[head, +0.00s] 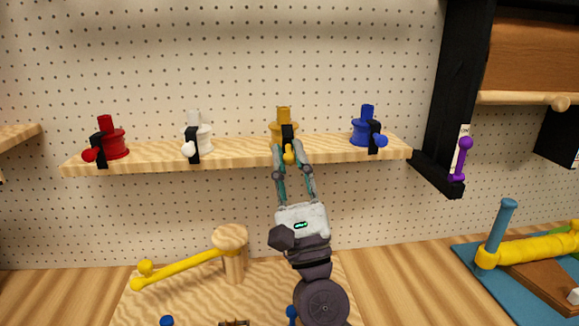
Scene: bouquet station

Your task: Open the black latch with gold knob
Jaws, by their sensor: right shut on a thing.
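The black latch (287,133) with the gold knob (289,153) sits at the front edge of the wooden shelf, in front of a gold spool-shaped piece (283,115). My right gripper (290,155) reaches up to it from below, with one finger on each side of the gold knob. It is shut on the knob. The fingers hide part of the shelf edge and the sides of the latch. The latch stands upright against the gold piece. My left gripper is not in view.
Similar black latches hold a red piece (113,135), a white piece (197,130) and a blue piece (366,127) along the shelf (235,152). A wooden post with a yellow arm (181,268) stands below left. A black upright (449,90) is right of the shelf.

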